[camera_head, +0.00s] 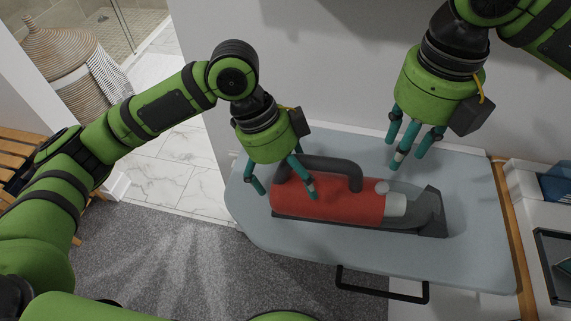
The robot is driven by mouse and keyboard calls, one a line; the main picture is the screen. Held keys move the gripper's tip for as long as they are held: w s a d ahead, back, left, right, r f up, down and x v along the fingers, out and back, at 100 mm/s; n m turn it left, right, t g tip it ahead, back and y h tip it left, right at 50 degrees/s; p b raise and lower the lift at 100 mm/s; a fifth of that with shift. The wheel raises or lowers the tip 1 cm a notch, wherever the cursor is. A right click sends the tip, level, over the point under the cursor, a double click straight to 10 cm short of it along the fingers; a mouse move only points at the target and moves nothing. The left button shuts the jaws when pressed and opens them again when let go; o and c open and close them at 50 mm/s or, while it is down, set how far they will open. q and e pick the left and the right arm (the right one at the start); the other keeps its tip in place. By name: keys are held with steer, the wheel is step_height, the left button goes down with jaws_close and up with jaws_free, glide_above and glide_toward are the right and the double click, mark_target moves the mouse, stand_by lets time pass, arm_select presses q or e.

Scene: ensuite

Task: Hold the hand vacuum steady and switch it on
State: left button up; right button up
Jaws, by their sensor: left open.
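My right gripper (406,154) hangs empty above and behind the nozzle, apart from the vacuum. How far its fingers are open is unclear.
The padded board (460,260) has free room around the vacuum, with a black metal bar (382,290) below its near edge. A wall rises behind it. A white unit (530,215) with trays stands at right. A wicker basket (62,55) stands at the far left.

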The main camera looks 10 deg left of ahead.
arm_select(q)
steer(key=c, duration=1.7)
steer(key=shift+s+a+f, duration=0.1)
arm_select(e)
jaws_close()
